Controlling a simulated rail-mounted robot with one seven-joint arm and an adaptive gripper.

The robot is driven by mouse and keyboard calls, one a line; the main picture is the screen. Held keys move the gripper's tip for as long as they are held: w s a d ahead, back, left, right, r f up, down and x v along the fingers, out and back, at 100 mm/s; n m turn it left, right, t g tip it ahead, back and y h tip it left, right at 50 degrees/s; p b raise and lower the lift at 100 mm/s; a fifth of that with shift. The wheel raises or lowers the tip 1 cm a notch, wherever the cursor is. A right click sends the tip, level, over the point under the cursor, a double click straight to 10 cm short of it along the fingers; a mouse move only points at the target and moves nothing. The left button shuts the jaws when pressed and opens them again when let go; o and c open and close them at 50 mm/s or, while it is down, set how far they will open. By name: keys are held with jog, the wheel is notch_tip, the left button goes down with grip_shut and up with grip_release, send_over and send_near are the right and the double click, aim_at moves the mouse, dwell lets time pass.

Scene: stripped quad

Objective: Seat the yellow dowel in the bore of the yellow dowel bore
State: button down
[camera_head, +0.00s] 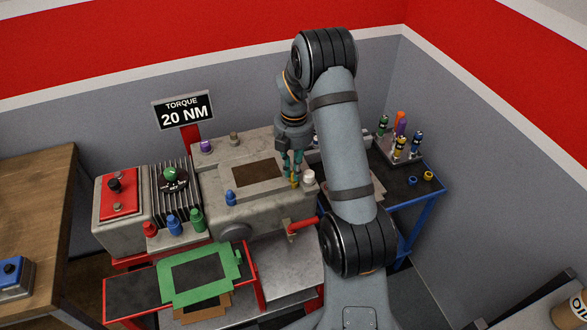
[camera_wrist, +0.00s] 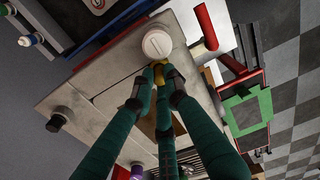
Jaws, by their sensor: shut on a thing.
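My gripper (camera_head: 294,172) points down over the right part of the grey machine block, its teal fingers close together. In the wrist view my gripper (camera_wrist: 158,78) is shut on a small yellow piece, the yellow dowel (camera_wrist: 149,65), which shows only partly between and beyond the fingertips. In the head view a yellow bit, the dowel (camera_head: 295,184), shows low at the fingertips, close to the block's top. I cannot tell whether its lower end is in a bore. The yellow dowel bore is not seen apart from the yellow at the fingertips.
A white round knob (camera_head: 308,177) stands right beside the fingertips. A blue peg (camera_head: 230,198) stands to the left, and a purple one (camera_head: 206,146) at the back. A red handle (camera_head: 303,224) juts from the front. A blue-framed cart (camera_head: 400,210) stands at right.

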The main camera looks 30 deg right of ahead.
jog(key=shift+f, duration=0.4)
jog(key=shift+f, duration=0.1)
jog(key=c, duration=1.7)
grip_release()
jog(key=shift+c, duration=0.2)
notch_tip(320, 180, up, 12)
jog(key=shift+d, duration=0.1)
